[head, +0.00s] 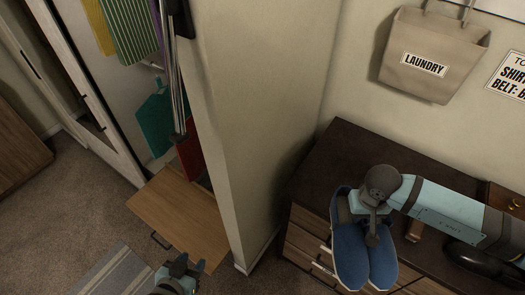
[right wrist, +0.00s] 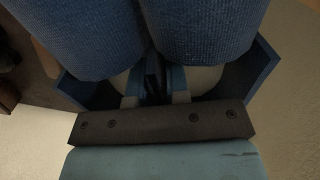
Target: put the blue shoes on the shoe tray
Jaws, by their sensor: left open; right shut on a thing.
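The pair of blue shoes (head: 350,262) hangs side by side at my right gripper (head: 371,232), in front of the dark dresser in the head view. The right gripper is shut on the shoes. In the right wrist view the blue shoes (right wrist: 205,30) fill the top, with the fingers (right wrist: 152,88) between their inner sides. My left gripper (head: 180,272) is open and empty at the bottom, low over the carpet. I cannot pick out a shoe tray for sure; a grey striped flat thing (head: 112,268) lies on the floor at bottom left.
The dark dresser (head: 345,150) stands at right, with a brown object and a dark shoe-like thing on top. A wall corner (head: 255,130) stands between it and the open closet. A wooden drawer front (head: 180,218) juts out below hanging clothes. A laundry bag (head: 430,50) hangs on the wall.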

